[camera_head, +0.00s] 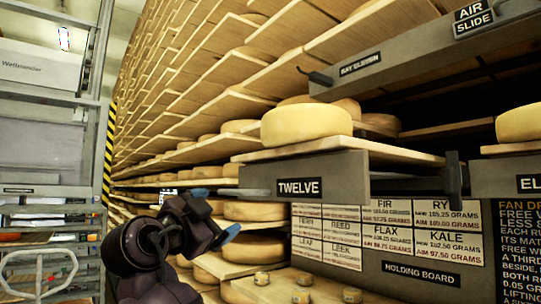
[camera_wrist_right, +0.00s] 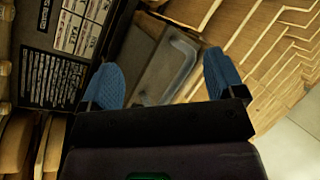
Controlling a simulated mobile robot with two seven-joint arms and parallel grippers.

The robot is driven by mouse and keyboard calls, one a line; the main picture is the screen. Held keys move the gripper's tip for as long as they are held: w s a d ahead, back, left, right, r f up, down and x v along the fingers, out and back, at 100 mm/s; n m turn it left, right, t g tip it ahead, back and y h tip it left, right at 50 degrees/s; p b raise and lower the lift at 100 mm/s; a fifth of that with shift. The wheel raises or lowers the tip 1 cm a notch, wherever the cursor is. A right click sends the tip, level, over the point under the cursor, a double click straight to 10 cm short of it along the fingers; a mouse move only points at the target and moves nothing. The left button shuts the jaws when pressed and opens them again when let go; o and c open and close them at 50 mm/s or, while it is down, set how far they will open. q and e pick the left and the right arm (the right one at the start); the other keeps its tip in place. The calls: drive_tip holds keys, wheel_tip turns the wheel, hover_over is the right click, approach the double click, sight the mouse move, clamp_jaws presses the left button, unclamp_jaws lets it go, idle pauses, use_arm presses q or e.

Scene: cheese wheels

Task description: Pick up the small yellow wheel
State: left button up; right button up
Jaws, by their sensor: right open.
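Several small wheels sit on the low shelf at the bottom of the head view, one at the left (camera_head: 261,278) and another to its right (camera_head: 305,279). I cannot tell which one is the small yellow wheel. A larger pale-yellow wheel (camera_head: 305,123) lies on the board above the "TWELVE" label. My right gripper (camera_head: 216,213) is open, left of and below that board, and apart from the wheels. In the right wrist view its blue fingers (camera_wrist_right: 164,80) are spread with nothing held between them. My left gripper is not in view.
The "TWELVE" shelf front (camera_head: 303,188) juts out right of my right gripper. A holding board (camera_head: 420,275) with labels is below it. Another yellow wheel (camera_head: 518,122) is at the right edge. A grey tray (camera_wrist_right: 180,62) shows beyond the fingers. Tall wheel racks fill the back.

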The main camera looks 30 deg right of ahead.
drive_tip(key=s+a+r+m+g+h, duration=0.1)
drive_tip(key=s+a+r+m+g, duration=0.1)
drive_tip(key=s+a+r+m, duration=0.3)
drive_tip(key=m+g, duration=0.5)
drive_tip(key=m, duration=0.4)
approach(272, 123)
drive_tip(key=d, duration=0.1)
drive_tip(key=shift+y, duration=0.3)
drive_tip(key=d, duration=0.2)
drive_tip(key=w+d, duration=0.1)
drive_tip(key=d, duration=0.1)
drive_tip(key=d+p, duration=0.1)
drive_tip(key=shift+w+d+r, duration=0.2)
drive_tip(key=shift+d+r, duration=0.2)
drive_tip(key=d, duration=0.1)
drive_tip(key=d+p, duration=0.1)
drive_tip(key=d, duration=0.1)
drive_tip(key=shift+w+d+f, duration=0.15)
drive_tip(key=shift+w+d, duration=0.15)
drive_tip(key=shift+d, duration=0.4)
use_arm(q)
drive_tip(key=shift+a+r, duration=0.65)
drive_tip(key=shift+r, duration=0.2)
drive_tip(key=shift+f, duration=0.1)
use_arm(e)
drive_tip(key=shift+a, duration=0.1)
drive_tip(key=shift+c, duration=0.6)
drive_tip(key=c, duration=1.5)
